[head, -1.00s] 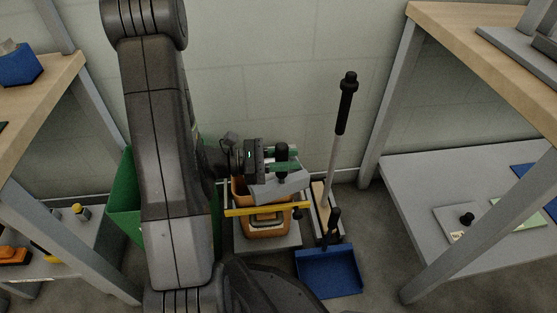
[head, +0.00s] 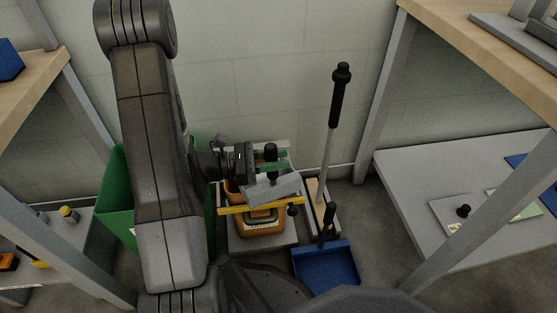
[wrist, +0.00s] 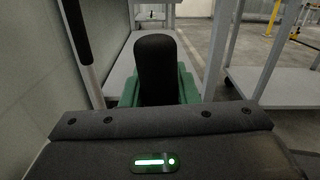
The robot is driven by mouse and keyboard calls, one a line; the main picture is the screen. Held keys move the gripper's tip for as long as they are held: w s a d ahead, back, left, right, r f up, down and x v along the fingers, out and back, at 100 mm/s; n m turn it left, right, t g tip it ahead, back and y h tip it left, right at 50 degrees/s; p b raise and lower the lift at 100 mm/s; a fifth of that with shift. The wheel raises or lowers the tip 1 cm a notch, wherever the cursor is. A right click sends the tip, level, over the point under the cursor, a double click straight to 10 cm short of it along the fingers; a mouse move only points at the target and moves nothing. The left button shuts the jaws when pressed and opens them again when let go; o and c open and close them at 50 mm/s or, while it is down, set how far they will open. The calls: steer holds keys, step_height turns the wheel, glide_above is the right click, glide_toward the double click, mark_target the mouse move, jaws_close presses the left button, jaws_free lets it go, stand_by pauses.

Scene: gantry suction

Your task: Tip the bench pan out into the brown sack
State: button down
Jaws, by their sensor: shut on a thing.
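The bench pan (head: 272,190) is a grey pan with a black handle (head: 271,153). My gripper (head: 271,159) has green fingers and is shut on that handle. The handle stands up between the green fingers in the wrist view (wrist: 157,70). The pan hangs over the brown sack (head: 262,226), an orange-brown open holder with a pale label, and looks tilted, its left end lower. The pan and gripper hide much of the sack's mouth. I cannot see whether anything is in the pan, or whether it touches the sack.
A yellow bar (head: 235,210) crosses the sack's front. A green bin (head: 115,208) stands to the left. A blue dustpan (head: 325,268) and a tall black-handled pole (head: 338,100) stand close on the right. A grey shelf (head: 415,200) is farther right.

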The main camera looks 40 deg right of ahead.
steer(key=w+d+r+n+h+p, duration=0.1)
steer(key=w+r+n+p, duration=0.1)
steer(key=w+n+p, duration=0.2)
steer(key=w+d+r+n+h+p, duration=0.2)
steer(key=w+n+p, duration=0.3)
steer(key=w+p, duration=0.2)
steer(key=shift+w+r+p, duration=0.4)
steer(key=shift+w, duration=0.35)
steer(key=shift+a, duration=0.1)
